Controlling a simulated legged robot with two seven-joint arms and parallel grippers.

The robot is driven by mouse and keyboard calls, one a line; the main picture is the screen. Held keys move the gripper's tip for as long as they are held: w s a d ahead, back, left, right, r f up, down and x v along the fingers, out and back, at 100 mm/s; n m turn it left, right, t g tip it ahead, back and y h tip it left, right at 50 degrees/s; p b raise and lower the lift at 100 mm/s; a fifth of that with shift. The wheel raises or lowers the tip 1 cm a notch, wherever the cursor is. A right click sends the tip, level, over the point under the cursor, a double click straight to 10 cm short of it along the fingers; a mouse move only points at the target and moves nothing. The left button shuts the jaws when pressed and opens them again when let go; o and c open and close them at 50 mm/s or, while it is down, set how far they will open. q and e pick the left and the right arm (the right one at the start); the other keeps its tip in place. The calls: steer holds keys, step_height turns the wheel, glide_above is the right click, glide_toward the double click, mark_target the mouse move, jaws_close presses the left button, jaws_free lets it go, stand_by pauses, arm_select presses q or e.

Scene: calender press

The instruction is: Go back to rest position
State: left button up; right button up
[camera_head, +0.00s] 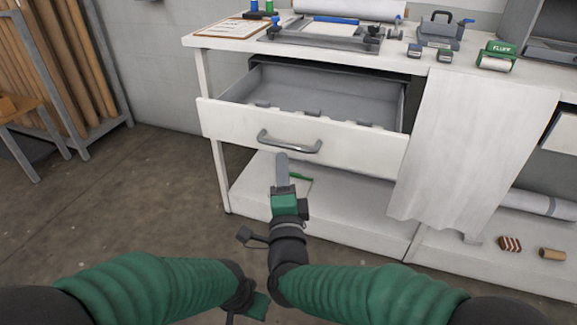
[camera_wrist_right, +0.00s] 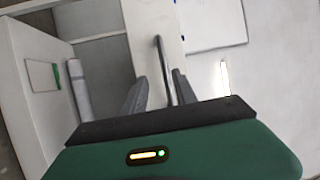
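The white drawer (camera_head: 300,137) under the workbench is pulled open, and its grey inside shows. Its curved metal handle (camera_head: 289,143) is on the front panel. My right gripper (camera_head: 282,158) points at the drawer front, its tip just below the handle in the head view. In the right wrist view its two fingers (camera_wrist_right: 160,92) are apart, with the handle (camera_wrist_right: 162,65) showing between them; I cannot tell if they touch it. My left gripper (camera_head: 250,303) is low in the head view, near the right forearm, its fingers mostly hidden.
The bench top (camera_head: 235,42) holds a clipboard (camera_head: 232,27), a press frame (camera_head: 325,33) and small tins. A white cloth (camera_head: 475,140) hangs right of the drawer. The lower shelf (camera_head: 335,218) is beneath. A rack of rolls (camera_head: 65,55) stands left; the floor between is clear.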

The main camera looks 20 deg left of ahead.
steer(key=s+d+f+n+g+h+p, duration=0.1)
steer(key=d+f+n+g, duration=0.35)
steer(key=d+f, duration=0.35)
steer(key=d+f+n+g+h, duration=0.25)
steer(key=d+f+n, duration=0.3)
steer(key=d, duration=0.55)
steer(key=s+d+f+n+g+h, duration=0.15)
steer(key=s+d+f+g, duration=0.3)
steer(key=s+d, duration=0.45)
steer(key=s+d+f+n+g+h, duration=0.1)
steer(key=s+d+f+g+h, duration=0.1)
steer(key=s+d+f+g, duration=0.45)
steer(key=s+d+r+t+p, duration=0.1)
steer(key=s+d+r+p, duration=0.1)
steer(key=r+p, duration=1.7)
steer(key=s+d+r+t+p, duration=0.1)
steer(key=s+r+p, duration=0.1)
steer(key=r+p, duration=1.7)
steer(key=shift+d+r+p, duration=0.25)
steer(key=shift+d+p, duration=0.15)
steer(key=shift+p, duration=0.05)
